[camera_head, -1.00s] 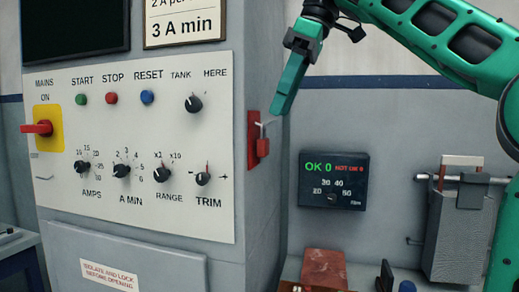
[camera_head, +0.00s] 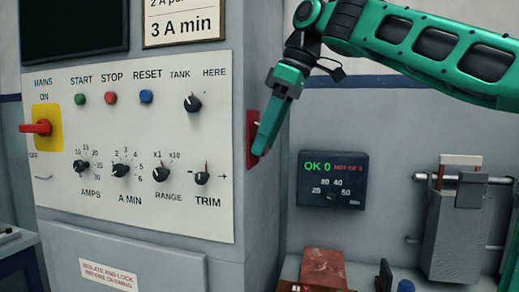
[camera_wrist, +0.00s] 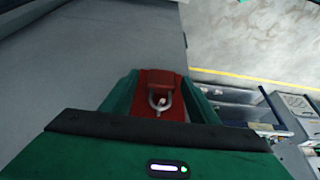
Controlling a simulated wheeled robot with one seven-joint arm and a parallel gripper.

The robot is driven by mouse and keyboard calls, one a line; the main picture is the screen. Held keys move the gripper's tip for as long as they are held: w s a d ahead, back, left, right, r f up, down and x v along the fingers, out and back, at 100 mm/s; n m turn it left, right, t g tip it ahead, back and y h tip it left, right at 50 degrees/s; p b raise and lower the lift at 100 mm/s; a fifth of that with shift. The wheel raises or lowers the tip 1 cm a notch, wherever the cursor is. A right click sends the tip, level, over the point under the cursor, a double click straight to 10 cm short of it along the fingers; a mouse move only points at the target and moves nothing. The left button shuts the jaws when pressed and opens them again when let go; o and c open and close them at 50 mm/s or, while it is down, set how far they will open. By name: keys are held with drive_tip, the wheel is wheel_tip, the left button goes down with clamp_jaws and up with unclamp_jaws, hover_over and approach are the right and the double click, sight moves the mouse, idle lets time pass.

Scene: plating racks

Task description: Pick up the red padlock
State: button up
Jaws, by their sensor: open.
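The red padlock (camera_wrist: 161,82) has a grey metal shackle and lies between the two green fingers of my gripper (camera_wrist: 160,77) in the wrist view. The fingers are open, one on each side of it; I cannot tell whether either touches it. In the head view my gripper (camera_head: 261,150) points down in front of the red plate (camera_head: 252,128) on the side of the grey cabinet. There the fingers hide the padlock.
The cabinet's control panel (camera_head: 130,150) with knobs and a red mains switch (camera_head: 38,128) is to the left. A dark display box (camera_head: 332,180) and a grey container (camera_head: 458,230) are to the right. A reddish block (camera_head: 323,268) sits below.

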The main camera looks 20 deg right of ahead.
drive_tip(key=c, duration=1.2)
drive_tip(key=shift+o, duration=0.2)
drive_tip(key=shift+r, duration=0.15)
drive_tip(key=shift+r, duration=0.65)
drive_tip(key=s+d, duration=1)
drive_tip(key=d, duration=0.4)
drive_tip(key=shift+s+d, duration=0.3)
drive_tip(key=shift+s, duration=0.1)
drive_tip(key=shift+s+d+f, duration=0.2)
drive_tip(key=shift+s+d, duration=0.05)
drive_tip(key=shift+d, duration=0.05)
drive_tip(key=shift+s+d, duration=0.1)
drive_tip(key=shift+d, duration=0.05)
